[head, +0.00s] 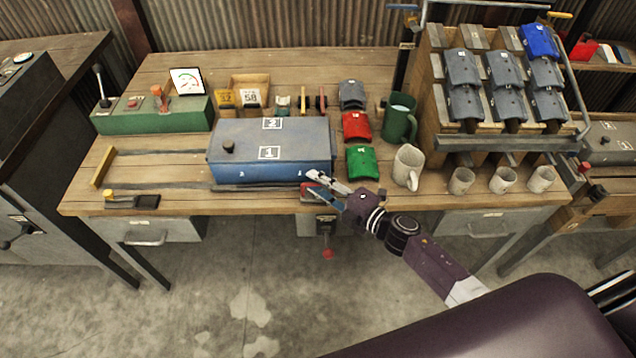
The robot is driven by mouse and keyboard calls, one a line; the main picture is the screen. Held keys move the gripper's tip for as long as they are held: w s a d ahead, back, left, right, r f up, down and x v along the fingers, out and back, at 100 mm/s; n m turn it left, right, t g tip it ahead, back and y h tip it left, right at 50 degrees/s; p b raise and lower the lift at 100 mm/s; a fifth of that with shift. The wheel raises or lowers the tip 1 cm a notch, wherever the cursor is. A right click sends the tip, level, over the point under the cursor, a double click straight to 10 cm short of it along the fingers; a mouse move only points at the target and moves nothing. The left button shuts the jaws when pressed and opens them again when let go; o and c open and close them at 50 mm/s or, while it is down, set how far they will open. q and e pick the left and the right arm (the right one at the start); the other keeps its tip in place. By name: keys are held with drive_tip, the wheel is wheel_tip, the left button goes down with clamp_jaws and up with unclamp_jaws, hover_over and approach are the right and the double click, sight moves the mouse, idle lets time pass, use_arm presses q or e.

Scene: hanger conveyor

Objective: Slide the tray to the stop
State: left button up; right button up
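The tray looks like a long blue box (225,170) with a dark knob and white number labels on its grey top. It sits on dark rails (160,185) on the wooden bench. A yellowish bar (103,167), which looks like the stop, stands at the left end of the rails, with a clear gap between it and the tray. My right gripper (309,181) is at the tray's front right corner, with its fingers apart and nothing seen between them. I cannot tell whether it touches the tray. My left gripper is not in view.
A green control box (150,115) stands behind the rails. Red (356,126) and green (362,162) pieces, a green mug (399,120) and a pale mug (408,167) stand right of the tray. A hanger rack (480,143) fills the right. A small yellow-handled latch (132,200) lies front left.

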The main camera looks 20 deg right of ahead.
clamp_jaws()
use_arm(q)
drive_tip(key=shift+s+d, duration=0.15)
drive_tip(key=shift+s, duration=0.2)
use_arm(e)
drive_tip(key=shift+a, duration=0.1)
